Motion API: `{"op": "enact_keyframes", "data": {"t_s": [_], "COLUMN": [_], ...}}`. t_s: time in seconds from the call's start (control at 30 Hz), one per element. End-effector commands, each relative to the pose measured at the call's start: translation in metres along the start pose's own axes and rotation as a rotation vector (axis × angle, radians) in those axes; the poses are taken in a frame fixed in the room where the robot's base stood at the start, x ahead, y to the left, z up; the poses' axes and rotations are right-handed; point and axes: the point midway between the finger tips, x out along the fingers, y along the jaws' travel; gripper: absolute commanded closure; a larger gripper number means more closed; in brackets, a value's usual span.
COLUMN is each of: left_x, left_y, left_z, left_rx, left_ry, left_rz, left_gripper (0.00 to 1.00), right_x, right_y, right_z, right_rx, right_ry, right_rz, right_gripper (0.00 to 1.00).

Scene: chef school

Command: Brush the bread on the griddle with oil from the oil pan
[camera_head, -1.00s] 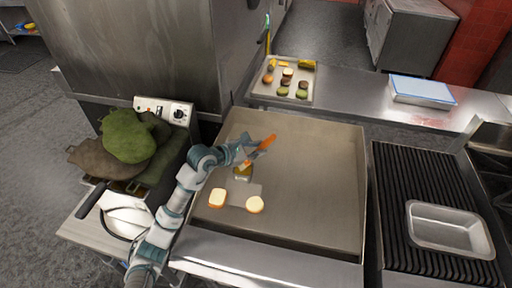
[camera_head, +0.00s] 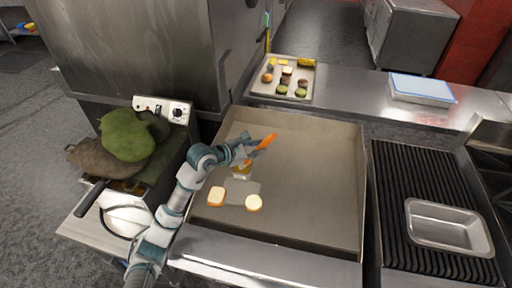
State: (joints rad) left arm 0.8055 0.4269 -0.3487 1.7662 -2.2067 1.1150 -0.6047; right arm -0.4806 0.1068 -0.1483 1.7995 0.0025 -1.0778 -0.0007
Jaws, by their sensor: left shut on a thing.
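Two pieces of bread lie on the griddle (camera_head: 310,190) near its front left: a squarish one (camera_head: 216,197) and a rounder one (camera_head: 254,203) to its right. My left gripper (camera_head: 246,158) is shut on a brush with an orange handle (camera_head: 265,143). The brush's pale yellowish head (camera_head: 241,173) points down over the griddle, behind the bread; I cannot tell whether it touches the surface. A rectangular metal pan (camera_head: 447,245) sits on the ribbed grill at the right; no oil can be made out in it. My right gripper is out of view.
A tray (camera_head: 261,88) of several food pieces stands on the counter behind the griddle. A blue-edged white container (camera_head: 421,90) is farther right. Green and brown cloth-like items (camera_head: 128,138) lie over the fryer at left. The griddle's right half is clear.

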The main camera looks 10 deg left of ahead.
Motion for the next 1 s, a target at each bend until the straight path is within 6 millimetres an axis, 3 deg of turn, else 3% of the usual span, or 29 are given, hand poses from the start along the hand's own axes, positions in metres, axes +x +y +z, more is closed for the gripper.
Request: {"op": "enact_keyframes", "data": {"t_s": [1.0], "left_x": [0.0026], "left_y": [-0.0026], "left_z": [-0.0080], "left_rx": [-0.001], "left_ry": [0.002], "left_rz": [-0.001], "left_gripper": [1.00], "right_x": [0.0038], "right_y": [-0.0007], "right_z": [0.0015], "right_rx": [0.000], "right_ry": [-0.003], "right_rz": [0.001], "right_gripper": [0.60]}}
